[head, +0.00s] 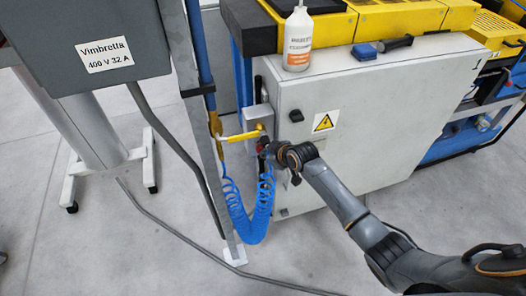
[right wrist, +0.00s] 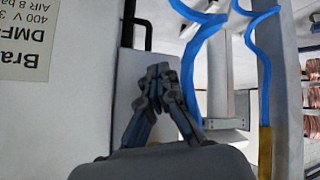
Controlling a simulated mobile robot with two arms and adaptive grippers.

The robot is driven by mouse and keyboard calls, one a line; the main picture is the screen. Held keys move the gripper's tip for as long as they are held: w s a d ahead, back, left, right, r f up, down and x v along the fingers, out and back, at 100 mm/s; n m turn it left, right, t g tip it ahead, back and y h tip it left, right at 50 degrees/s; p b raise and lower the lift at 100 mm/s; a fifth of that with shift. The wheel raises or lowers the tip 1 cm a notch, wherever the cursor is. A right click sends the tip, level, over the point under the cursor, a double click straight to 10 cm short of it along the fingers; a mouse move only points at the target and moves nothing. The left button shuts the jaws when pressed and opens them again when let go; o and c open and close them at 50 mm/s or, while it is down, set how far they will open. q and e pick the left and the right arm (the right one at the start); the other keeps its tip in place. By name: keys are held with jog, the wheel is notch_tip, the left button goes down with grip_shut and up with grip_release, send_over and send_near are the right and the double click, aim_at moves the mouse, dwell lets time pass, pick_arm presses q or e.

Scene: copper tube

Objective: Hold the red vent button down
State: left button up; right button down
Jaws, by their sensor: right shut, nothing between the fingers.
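A small red spot, likely the red vent button (head: 262,141), shows just under the yellow lever (head: 241,136) on the side of the grey cabinet. My right gripper (head: 264,150) is right at this spot and partly covers it. I cannot tell whether it touches or presses the button. In the right wrist view my right gripper (right wrist: 158,71) has its dark fingers shut together, with nothing between them, in front of a pale grey box. The button does not show there. My left gripper is in neither view.
A coiled blue hose (head: 251,222) hangs below the lever beside a grey post (head: 203,130). The grey cabinet (head: 385,105) carries a white bottle (head: 298,42) on top. A grey electrical box (head: 85,45) stands at the left. Blue hose (right wrist: 200,40) also shows near the fingers.

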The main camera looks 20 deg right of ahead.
jog(key=shift+a+r, duration=0.2)
jog(key=shift+a, duration=0.2)
jog(key=shift+s+a+f+p, duration=0.3)
jog(key=shift+s+f+p, duration=0.25)
jog(key=shift+f, duration=0.15)
jog(key=s+p, duration=0.4)
jog(key=shift+s+d, duration=0.2)
jog(key=shift+s, duration=0.1)
